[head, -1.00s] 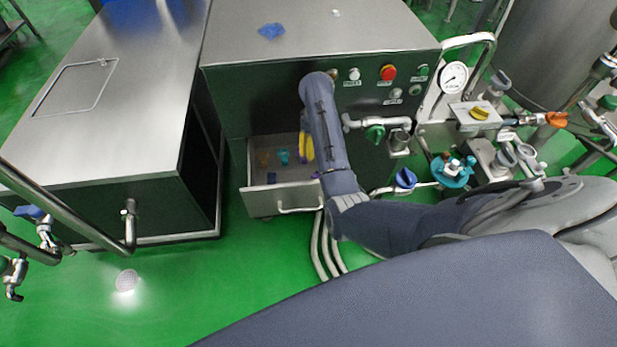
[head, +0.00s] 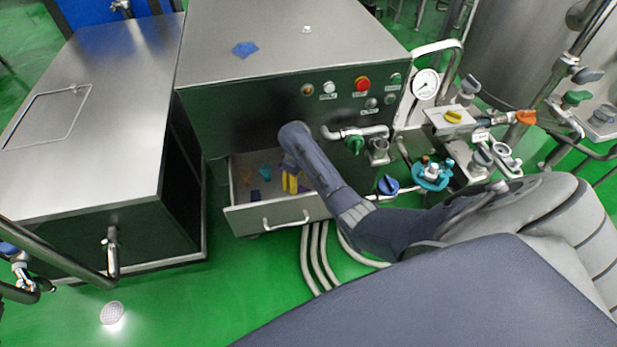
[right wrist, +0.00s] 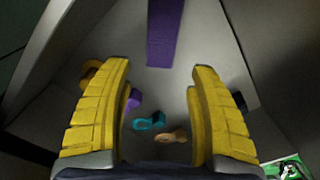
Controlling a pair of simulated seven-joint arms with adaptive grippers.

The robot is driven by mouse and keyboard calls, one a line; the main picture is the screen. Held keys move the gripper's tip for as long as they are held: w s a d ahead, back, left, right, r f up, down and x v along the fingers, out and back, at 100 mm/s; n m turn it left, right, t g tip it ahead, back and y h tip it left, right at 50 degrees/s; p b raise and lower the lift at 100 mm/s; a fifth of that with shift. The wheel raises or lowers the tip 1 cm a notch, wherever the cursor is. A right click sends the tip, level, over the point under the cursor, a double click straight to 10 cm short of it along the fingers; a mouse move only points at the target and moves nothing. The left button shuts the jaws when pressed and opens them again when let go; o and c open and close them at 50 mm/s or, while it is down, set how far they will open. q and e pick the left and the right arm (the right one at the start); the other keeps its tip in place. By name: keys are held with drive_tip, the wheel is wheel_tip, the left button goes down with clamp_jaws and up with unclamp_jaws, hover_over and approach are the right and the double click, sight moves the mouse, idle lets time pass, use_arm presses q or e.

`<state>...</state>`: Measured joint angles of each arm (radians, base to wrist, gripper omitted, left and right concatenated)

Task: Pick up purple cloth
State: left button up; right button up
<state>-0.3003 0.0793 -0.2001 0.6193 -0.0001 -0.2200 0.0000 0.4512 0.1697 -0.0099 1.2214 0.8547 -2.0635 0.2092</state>
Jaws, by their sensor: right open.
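A flat purple cloth (right wrist: 162,35) lies in the open metal drawer, at the top middle of the right wrist view. In the head view a small part of the purple cloth (head: 303,188) shows beside my yellow fingers, partly hidden by my arm. My right gripper (head: 290,184) points down into the drawer. In the right wrist view my right gripper (right wrist: 160,90) is open, with nothing held between its fingers; the cloth lies beyond the fingertips and apart from them. My left gripper is not in view.
The drawer (head: 235,218) also holds a teal piece (right wrist: 150,122), an orange piece (right wrist: 173,137) and a small purple piece (right wrist: 134,98). The drawer walls stand close around my right gripper. A blue cloth (head: 245,49) lies on the steel cabinet top (head: 280,30).

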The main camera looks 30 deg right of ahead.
sight(298, 187)
drive_tip(key=shift+f, duration=2.7)
drive_tip(key=shift+c, duration=0.4)
drive_tip(key=c, duration=1.1)
drive_tip(key=shift+c, duration=0.5)
drive_tip(key=shift+r, duration=0.15)
drive_tip(key=shift+r, duration=13.9)
